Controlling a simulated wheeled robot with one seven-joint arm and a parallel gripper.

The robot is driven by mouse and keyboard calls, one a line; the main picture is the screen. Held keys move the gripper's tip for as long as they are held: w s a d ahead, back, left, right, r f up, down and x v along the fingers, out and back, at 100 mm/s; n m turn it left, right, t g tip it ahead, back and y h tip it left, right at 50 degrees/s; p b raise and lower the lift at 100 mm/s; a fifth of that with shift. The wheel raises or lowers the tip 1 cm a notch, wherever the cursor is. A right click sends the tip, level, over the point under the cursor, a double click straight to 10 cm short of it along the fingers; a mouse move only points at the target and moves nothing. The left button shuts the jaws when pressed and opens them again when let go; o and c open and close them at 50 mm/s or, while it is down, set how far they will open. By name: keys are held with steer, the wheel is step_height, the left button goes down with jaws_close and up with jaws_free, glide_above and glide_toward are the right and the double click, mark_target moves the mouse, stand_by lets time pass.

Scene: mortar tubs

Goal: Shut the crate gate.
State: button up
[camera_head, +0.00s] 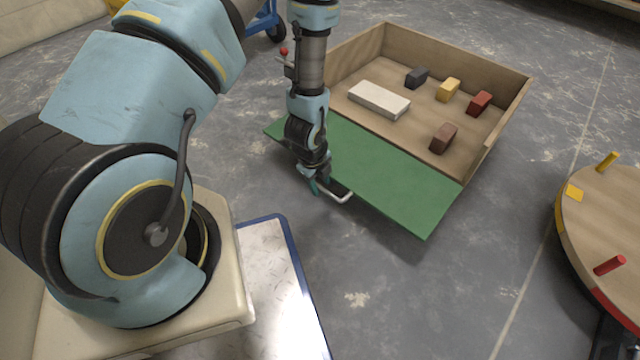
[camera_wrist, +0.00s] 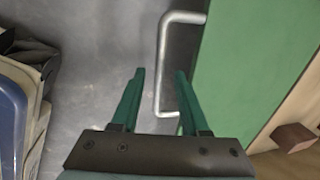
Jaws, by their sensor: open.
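The crate (camera_head: 462,58) is a wooden box on the floor at upper right in the head view. Its green gate (camera_head: 385,178) lies folded down and outward on the near side. A metal bar handle (camera_head: 340,198) is on the gate's outer edge; it also shows in the wrist view (camera_wrist: 163,62). My gripper (camera_head: 325,192) is low at the gate's outer edge, beside the handle. In the wrist view my gripper (camera_wrist: 158,75) is open, with the handle's long bar between or just beyond its two green fingers. I cannot tell whether they touch it.
Inside the crate are a white slab (camera_head: 379,98), a black block (camera_head: 416,77), a yellow block (camera_head: 448,89), a red block (camera_head: 479,103) and a brown block (camera_head: 443,138). A round wooden table (camera_head: 610,215) stands at right. Floor in front of the gate is clear.

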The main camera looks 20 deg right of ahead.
steer(key=shift+c, duration=0.2)
jaws_close()
stand_by(1.1)
